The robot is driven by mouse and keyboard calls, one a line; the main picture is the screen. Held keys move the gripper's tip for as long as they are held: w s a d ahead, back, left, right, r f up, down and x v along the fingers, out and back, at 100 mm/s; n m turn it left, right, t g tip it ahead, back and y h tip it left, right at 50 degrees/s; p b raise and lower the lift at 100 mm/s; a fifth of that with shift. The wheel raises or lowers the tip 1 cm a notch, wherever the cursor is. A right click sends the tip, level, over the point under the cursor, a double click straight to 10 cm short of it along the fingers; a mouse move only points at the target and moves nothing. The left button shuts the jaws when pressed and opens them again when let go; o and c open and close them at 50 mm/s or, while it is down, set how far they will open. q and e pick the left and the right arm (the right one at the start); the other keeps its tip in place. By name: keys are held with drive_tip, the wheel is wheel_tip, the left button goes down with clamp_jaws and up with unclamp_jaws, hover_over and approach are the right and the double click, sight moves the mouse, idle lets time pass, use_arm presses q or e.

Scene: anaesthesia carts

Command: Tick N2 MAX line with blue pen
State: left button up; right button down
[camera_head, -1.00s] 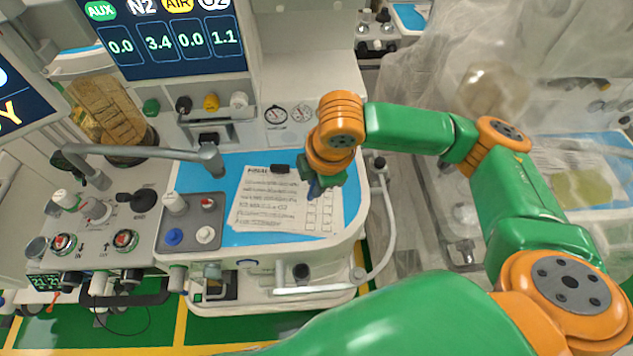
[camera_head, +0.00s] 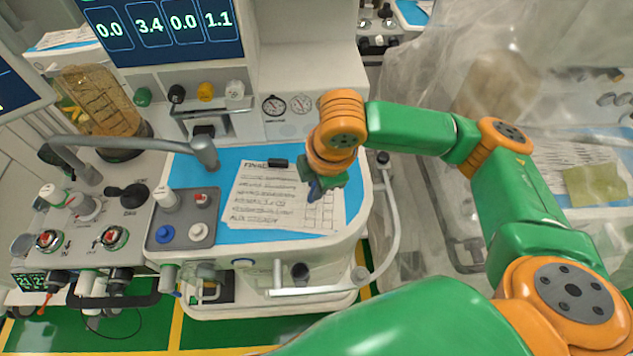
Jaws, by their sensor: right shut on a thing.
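A white checklist sheet (camera_head: 270,207) with printed lines and a column of boxes at its right lies on the blue work surface. My right gripper (camera_head: 316,186) is over the sheet's right side, shut on a blue pen (camera_head: 314,191) that points down toward the boxes. I cannot tell whether the pen tip touches the paper. The gripper and wrist hide the upper right of the sheet, and the line text is too small to read surely. My left gripper is out of view.
A grey tray (camera_head: 182,237) with several coloured knobs sits left of the sheet. A small black object (camera_head: 278,162) lies at the sheet's top edge. A monitor (camera_head: 165,30) stands behind. A white rail (camera_head: 392,215) curves along the cart's right side.

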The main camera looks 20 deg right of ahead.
drive_tip(key=shift+f+b, duration=0.3)
drive_tip(key=shift+f, duration=0.3)
idle(0.7)
drive_tip(key=shift+s+d+r+p, duration=0.1)
drive_tip(key=shift+d+p, duration=0.1)
drive_tip(key=shift+p, duration=0.55)
idle(0.4)
drive_tip(key=shift+s+d+p, duration=0.1)
drive_tip(key=shift+d+p, duration=0.1)
drive_tip(key=shift+p, duration=0.45)
idle(0.5)
wheel_tip(320, 180, up, 7)
drive_tip(key=p, duration=0.9)
drive_tip(key=shift+f, duration=0.2)
drive_tip(key=f+b, duration=0.2)
drive_tip(key=f, duration=0.1)
drive_tip(key=f+b, duration=0.1)
drive_tip(key=f, duration=0.1)
drive_tip(key=shift+a, duration=0.3)
drive_tip(key=shift+w+a+f+b, duration=0.1)
drive_tip(key=shift+w+f+b, duration=0.15)
drive_tip(key=shift+f+b, duration=0.1)
